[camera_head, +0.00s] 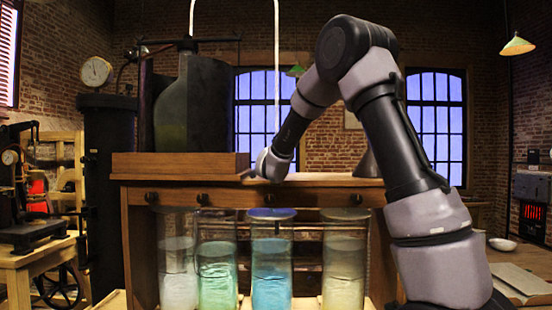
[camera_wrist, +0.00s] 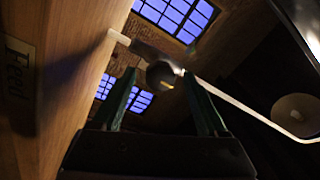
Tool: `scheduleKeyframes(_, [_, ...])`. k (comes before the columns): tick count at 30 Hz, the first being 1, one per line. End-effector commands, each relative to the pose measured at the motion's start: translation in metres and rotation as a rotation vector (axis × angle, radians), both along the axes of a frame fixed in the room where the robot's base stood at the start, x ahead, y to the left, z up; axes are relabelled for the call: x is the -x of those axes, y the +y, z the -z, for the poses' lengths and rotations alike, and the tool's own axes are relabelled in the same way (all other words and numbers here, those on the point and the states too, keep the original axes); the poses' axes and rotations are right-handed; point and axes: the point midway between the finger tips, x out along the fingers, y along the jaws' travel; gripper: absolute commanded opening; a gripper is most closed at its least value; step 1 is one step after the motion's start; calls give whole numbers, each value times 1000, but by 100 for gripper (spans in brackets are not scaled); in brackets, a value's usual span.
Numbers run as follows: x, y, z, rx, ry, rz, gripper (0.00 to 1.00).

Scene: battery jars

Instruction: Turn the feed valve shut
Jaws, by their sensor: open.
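The feed valve (camera_wrist: 160,75) shows in the wrist view as a dark rounded body on a pale tube, beside a wooden panel with a label (camera_wrist: 18,65) that seems to read "Feed". My gripper (camera_wrist: 159,82) is open, with one dark finger on each side of the valve in the picture. I cannot tell whether either finger touches it. The valve handle's angle is unclear in the dim light. In the head view my wrist (camera_head: 272,164) is at the right end of the wooden box (camera_head: 180,166), and the fingers and valve are too small or hidden there.
A wooden bench (camera_head: 330,182) carries a dark tank (camera_head: 192,105). Several black knobs line its front, above several glass jars holding liquid, including a green one (camera_head: 217,275) and a blue one (camera_head: 271,275). A thin white tube (camera_head: 277,60) hangs down near my wrist.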

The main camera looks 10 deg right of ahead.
Motion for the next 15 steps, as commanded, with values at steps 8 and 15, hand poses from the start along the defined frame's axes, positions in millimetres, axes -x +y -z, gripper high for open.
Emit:
scheduleKeyframes(8, [56, 12, 5, -1, 1, -2, 76])
scheduleKeyframes(15, [81, 18, 7, -1, 1, -1, 76])
